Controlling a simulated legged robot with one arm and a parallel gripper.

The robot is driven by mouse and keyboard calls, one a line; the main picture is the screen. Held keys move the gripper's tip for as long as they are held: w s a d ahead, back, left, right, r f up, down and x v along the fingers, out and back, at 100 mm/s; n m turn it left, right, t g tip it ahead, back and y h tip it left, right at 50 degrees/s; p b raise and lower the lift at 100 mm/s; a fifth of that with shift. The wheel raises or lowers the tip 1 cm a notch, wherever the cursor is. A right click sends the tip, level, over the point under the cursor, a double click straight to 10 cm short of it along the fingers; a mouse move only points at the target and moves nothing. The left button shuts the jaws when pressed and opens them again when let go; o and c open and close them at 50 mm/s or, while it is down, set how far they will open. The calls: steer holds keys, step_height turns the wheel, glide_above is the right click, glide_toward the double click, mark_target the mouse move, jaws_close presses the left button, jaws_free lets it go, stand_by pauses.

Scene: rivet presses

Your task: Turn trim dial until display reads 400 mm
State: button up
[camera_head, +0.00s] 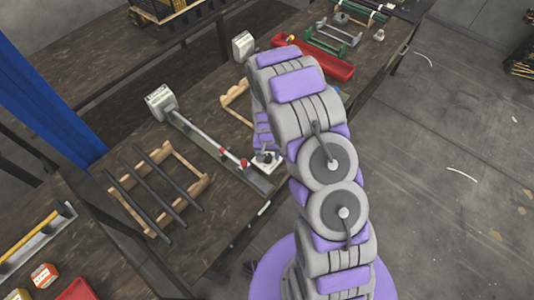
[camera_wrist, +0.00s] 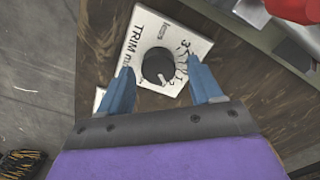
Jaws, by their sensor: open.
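The trim dial (camera_wrist: 158,66) is a dark round knob on a white plate (camera_wrist: 190,45) marked "TRIM" with a scale of digits, in the wrist view. My gripper (camera_wrist: 162,78) is open, its two blue fingers on either side of the dial with gaps showing. I cannot tell whether they touch it. In the head view the white plate (camera_head: 265,163) shows beside my arm, and the dial is mostly hidden by my gripper. A display box (camera_head: 159,98) stands at the far end of a long metal rail; its reading is too small to make out.
The rail (camera_head: 205,140) with red parts (camera_head: 244,163) runs beside the dial plate. A wooden rack with dark rods (camera_head: 150,185) lies to the left. A red tray (camera_head: 325,62) and another display box (camera_head: 243,46) stand farther back. Open floor lies to the right.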

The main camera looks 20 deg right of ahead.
mark_target(267, 156)
step_height(267, 156, up, 17)
steer(key=p, duration=0.2)
stand_by(0.7)
steer(key=s+r+n, duration=0.2)
steer(key=s+r, duration=1.3)
steer(key=s, duration=0.1)
steer(key=s+r+n+g, duration=0.1)
steer(key=s+r, duration=0.1)
steer(key=s, duration=0.7)
steer(key=s+r, duration=0.3)
steer(key=s, duration=0.6)
steer(key=shift+s+n+g, duration=0.3)
steer(key=shift+n+g, duration=0.1)
